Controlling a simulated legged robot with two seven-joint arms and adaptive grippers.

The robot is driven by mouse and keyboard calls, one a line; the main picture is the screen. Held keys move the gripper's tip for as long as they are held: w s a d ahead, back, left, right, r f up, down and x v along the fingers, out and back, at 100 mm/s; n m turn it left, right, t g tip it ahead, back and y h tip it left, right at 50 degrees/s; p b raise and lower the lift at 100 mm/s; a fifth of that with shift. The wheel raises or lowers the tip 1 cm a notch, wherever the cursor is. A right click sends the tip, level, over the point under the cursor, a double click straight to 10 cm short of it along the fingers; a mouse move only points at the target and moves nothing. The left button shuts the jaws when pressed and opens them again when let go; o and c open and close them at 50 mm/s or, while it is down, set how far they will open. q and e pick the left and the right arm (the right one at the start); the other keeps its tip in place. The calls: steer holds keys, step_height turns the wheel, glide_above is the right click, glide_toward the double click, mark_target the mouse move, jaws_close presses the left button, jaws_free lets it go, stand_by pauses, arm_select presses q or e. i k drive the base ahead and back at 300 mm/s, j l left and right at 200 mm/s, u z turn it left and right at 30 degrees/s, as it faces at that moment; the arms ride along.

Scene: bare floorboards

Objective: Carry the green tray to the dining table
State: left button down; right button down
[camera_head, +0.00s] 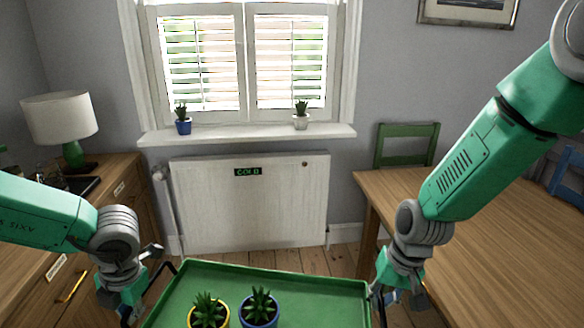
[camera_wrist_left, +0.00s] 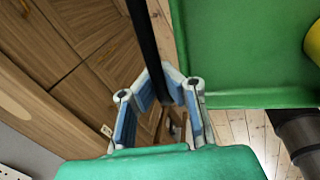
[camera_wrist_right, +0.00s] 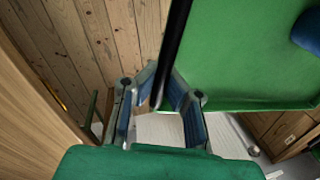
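The green tray (camera_head: 320,288) is at the bottom of the head view, apparently level, with its near part out of frame. It bears a plant in a yellow pot (camera_head: 208,313) and one in a blue pot (camera_head: 259,310), both upright. My left gripper (camera_wrist_left: 158,88) is shut on the black handle at the tray's left side. My right gripper (camera_wrist_right: 162,88) is shut on the black handle at its right side. Floorboards show below the tray in both wrist views. The wooden dining table (camera_head: 480,235) stands to the right, beyond my right gripper.
A green chair (camera_head: 405,145) stands behind the table and a blue chair (camera_head: 570,180) at its right. A wooden cabinet (camera_head: 125,175) with a lamp (camera_head: 60,120) is at the left. A white radiator (camera_head: 250,205) is under the window ahead. Bare floor shows between tray and radiator.

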mark_target(528, 290)
steer(key=i+l+z, duration=0.1)
steer(key=i+z, duration=0.2)
steer(key=z, duration=0.2)
steer(key=i+z, duration=0.3)
steer(key=z, duration=0.15)
steer(key=i+z, duration=0.8)
steer(key=z, duration=0.7)
steer(key=i+j, duration=0.05)
steer(key=j, duration=0.05)
